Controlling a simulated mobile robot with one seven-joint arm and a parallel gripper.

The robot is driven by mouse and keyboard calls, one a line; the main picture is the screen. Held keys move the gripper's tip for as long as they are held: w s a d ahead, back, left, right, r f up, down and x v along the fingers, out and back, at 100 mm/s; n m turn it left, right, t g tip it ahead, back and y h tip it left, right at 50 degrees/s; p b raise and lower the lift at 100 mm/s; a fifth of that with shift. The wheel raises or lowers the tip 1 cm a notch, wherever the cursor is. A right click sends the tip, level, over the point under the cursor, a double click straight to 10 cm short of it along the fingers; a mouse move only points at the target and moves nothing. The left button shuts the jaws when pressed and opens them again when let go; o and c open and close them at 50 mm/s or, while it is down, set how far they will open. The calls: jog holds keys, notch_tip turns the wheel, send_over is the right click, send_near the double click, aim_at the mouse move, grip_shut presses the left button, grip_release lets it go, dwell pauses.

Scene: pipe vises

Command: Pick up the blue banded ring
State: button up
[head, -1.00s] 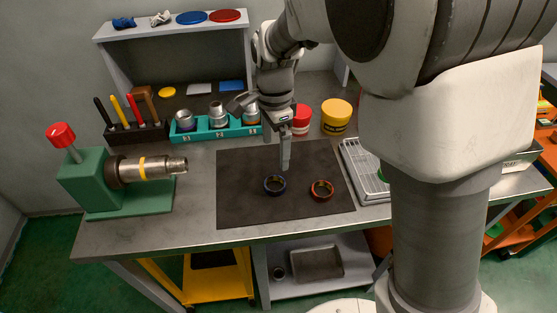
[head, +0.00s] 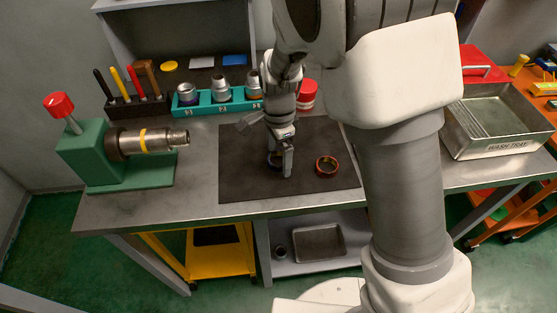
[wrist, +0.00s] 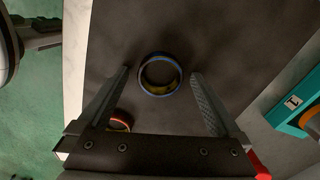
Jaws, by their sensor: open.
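The blue banded ring (wrist: 159,90) lies flat on the dark mat (head: 235,180). In the wrist view it sits a little beyond and between the fingertips of my open gripper (wrist: 160,74), with a gap on both sides. In the head view the gripper (head: 280,172) is right over the ring and hides most of it; a small dark part of the ring (head: 272,159) shows beside the finger. A red-orange banded ring (head: 326,167) lies on the mat to the right, and part of it shows near the left finger in the wrist view (wrist: 120,122).
A green vise (head: 85,155) with a metal pipe (head: 168,139) stands at the left. A teal rack (head: 212,104) with fittings is behind the mat. A metal wash tray (head: 490,125) is at the right. The front of the mat is clear.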

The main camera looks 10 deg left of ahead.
jog(key=c, duration=1.5)
jog(key=shift+r, duration=0.15)
notch_tip(320, 180, up, 4)
jog(key=shift+w+r+p, duration=0.1)
jog(key=shift+r+p, duration=0.05)
jog(key=shift+p, duration=0.35)
jog(key=w+d+r, duration=0.1)
jog(key=d+r, duration=0.1)
jog(key=d, duration=0.1)
jog(key=w+d+r, duration=0.1)
jog(key=d+r, duration=0.1)
jog(key=d, duration=0.2)
jog(key=w+d+r, duration=0.2)
jog(key=d, duration=0.2)
jog(key=shift+r+p, duration=0.25)
jog(key=shift+p, duration=0.15)
